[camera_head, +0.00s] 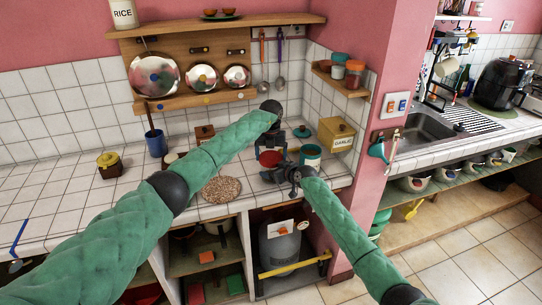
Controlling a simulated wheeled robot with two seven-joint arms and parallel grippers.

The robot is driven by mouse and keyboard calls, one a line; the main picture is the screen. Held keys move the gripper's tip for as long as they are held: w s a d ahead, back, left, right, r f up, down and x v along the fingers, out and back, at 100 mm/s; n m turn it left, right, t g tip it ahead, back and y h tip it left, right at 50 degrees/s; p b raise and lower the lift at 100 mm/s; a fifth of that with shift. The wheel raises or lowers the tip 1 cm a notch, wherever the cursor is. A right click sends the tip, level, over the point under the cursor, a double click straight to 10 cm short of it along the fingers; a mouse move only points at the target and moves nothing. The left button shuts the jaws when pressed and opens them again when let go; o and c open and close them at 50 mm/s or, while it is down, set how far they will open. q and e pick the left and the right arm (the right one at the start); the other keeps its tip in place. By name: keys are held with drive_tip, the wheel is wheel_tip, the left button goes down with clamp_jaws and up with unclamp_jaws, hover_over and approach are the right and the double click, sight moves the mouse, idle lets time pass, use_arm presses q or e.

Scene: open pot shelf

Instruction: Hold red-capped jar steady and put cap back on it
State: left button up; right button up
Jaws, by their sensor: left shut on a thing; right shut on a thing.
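The red cap (270,158) shows as a small red shape near the counter's right part. My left gripper (273,146) reaches down from above and is shut on it. My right gripper (279,171) comes in from the lower right, just below the red cap, and is shut on the jar. The jar's body is mostly hidden behind the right gripper and under the red cap. The cap and jar are close together; I cannot tell whether they touch.
A teal jar (311,156) stands close at the right, with a teal lid (302,131) behind it. A yellow garlic box (337,136) is at the back right. A round cork-like mat (221,189) lies left of the grippers. The counter's left part is mostly clear.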

use_arm(q)
drive_tip(key=shift+r+m, duration=0.1)
drive_tip(key=shift+m, duration=0.7)
drive_tip(key=o, duration=0.9)
drive_tip(key=shift+r, duration=2.15)
wheel_tip(320, 180, up, 12)
drive_tip(key=shift+w, duration=0.1)
use_arm(e)
drive_tip(key=o, duration=1.9)
drive_tip(key=shift+o, duration=0.2)
